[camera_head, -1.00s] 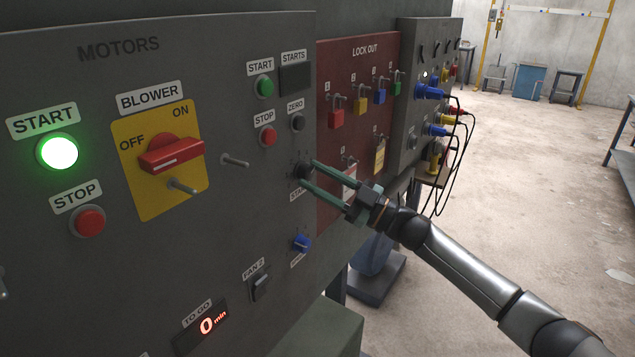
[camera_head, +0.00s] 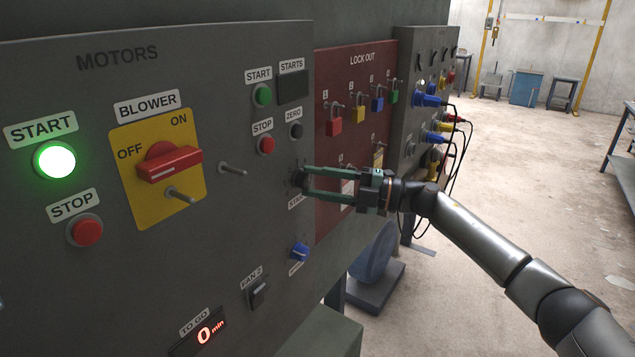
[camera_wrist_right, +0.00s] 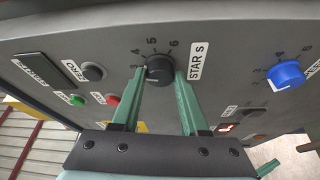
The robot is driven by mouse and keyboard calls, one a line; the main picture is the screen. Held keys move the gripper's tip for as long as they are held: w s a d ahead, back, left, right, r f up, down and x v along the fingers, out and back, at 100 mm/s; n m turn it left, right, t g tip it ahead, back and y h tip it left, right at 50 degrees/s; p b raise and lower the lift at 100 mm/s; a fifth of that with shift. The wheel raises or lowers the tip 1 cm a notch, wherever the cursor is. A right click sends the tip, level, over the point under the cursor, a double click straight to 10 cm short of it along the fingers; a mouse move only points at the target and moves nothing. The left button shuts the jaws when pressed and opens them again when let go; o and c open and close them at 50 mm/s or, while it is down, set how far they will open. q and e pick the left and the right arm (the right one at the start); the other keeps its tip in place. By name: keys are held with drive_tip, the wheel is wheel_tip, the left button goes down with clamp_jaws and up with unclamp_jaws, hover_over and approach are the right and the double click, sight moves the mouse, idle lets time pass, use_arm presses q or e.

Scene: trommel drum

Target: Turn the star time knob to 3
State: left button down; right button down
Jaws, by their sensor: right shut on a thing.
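The star time knob (camera_head: 298,180) is a small black knob at the right edge of the grey MOTORS panel, above a partly hidden label. In the right wrist view the black knob (camera_wrist_right: 159,70) sits below an arc of numbers, with 4, 5 and 6 readable and a "STAR s" label (camera_wrist_right: 197,61) to its right. My right gripper (camera_head: 303,180) has its two green fingers on either side of the knob, shut on it; the fingers also flank it in the wrist view (camera_wrist_right: 159,76). The knob's pointer cannot be made out. My left gripper is not in view.
A blue knob (camera_head: 299,252) is below, with a FAN 2 switch (camera_head: 258,293) nearby. Red STOP (camera_head: 266,145) and black ZERO (camera_head: 296,131) buttons are above. A metal peg (camera_head: 233,170) sticks out to the left. The red lock-out board (camera_head: 335,90) with padlocks is behind the gripper.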

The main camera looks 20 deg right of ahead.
drive_tip(key=shift+n+h, duration=0.3)
drive_tip(key=shift+n, duration=0.5)
drive_tip(key=shift+g, duration=0.3)
drive_tip(key=shift+c, duration=2.1)
unclamp_jaws()
drive_tip(key=shift+r, duration=0.1)
drive_tip(key=b+v, duration=0.2)
drive_tip(key=v, duration=1)
drive_tip(key=shift+s+d, duration=0.15)
drive_tip(key=shift+d, duration=0.05)
